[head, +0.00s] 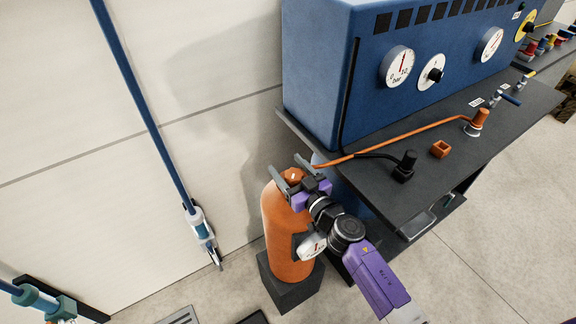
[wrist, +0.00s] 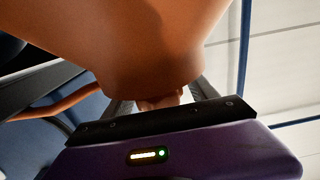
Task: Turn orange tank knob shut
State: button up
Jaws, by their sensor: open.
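The orange tank (head: 284,225) stands upright in a dark square base beside the bench. Its orange knob (head: 292,176) is at the top, with a small white mark on it. My gripper (head: 295,178) is at the tank's top, with its dark fingers open on either side of the knob. I cannot tell if they touch it. In the wrist view the tank's orange body (wrist: 150,40) fills the upper middle, and a small part of the knob (wrist: 160,102) shows past the dark edge of my gripper. A white gauge (head: 313,246) sits on the tank's side, partly behind my arm.
A dark bench (head: 440,170) with a blue gauge cabinet (head: 345,75) stands to the right. An orange hose (head: 400,138) runs from the tank to an orange fitting (head: 476,122) on the bench. Open floor lies at lower right.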

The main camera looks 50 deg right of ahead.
jog(key=shift+w, duration=0.1)
jog(key=c, duration=1.4)
